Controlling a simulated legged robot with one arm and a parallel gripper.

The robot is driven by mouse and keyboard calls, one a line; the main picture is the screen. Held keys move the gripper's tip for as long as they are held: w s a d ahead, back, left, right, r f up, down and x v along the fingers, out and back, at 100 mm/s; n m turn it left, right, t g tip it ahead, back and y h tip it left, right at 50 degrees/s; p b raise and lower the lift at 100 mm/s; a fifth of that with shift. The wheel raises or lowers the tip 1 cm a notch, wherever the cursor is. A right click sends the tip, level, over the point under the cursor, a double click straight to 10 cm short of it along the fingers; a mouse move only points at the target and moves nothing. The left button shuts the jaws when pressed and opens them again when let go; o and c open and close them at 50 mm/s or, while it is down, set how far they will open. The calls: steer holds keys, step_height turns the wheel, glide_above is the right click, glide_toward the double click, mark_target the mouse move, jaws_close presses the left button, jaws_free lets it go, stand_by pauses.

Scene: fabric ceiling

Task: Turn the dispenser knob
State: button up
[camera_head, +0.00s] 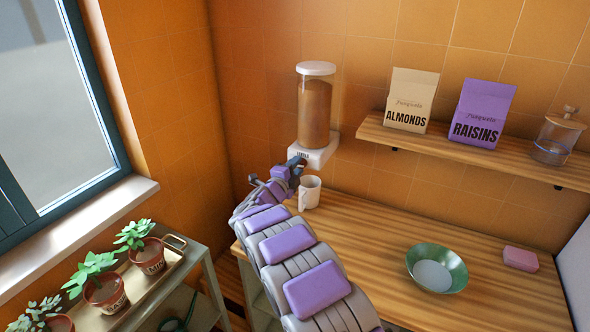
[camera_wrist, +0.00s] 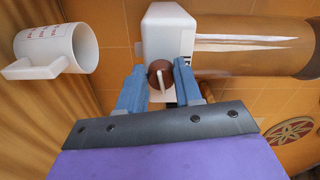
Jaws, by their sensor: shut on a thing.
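The dispenser (camera_head: 314,110) is a clear cylinder of brown contents with a white lid and white base, fixed to the tiled wall. In the wrist view it appears sideways, with its white base (camera_wrist: 165,22) and brown cylinder (camera_wrist: 255,45). The brown round knob (camera_wrist: 160,75) sits on the base's front, between the two blue fingertips of my gripper (camera_wrist: 160,78). My gripper is shut on the knob. In the head view my gripper (camera_head: 292,170) reaches up to the base and hides the knob. A white mug (camera_head: 310,190) stands on the counter below the dispenser.
The wooden counter (camera_head: 390,235) holds a green bowl (camera_head: 437,268) and a pink block (camera_head: 520,258). A shelf (camera_head: 450,150) above bears almonds (camera_head: 411,100), raisins (camera_head: 482,113) and a glass jar (camera_head: 556,138). Potted plants (camera_head: 105,290) stand at left by the window.

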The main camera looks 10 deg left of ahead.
steer(key=shift+f, duration=0.2)
steer(key=o, duration=1)
steer(key=shift+r, duration=0.1)
steer(key=p+v, duration=0.2)
steer(key=v, duration=1.5)
steer(key=shift+s+a, duration=0.1)
steer(key=shift+s, duration=0.1)
stand_by(0.5)
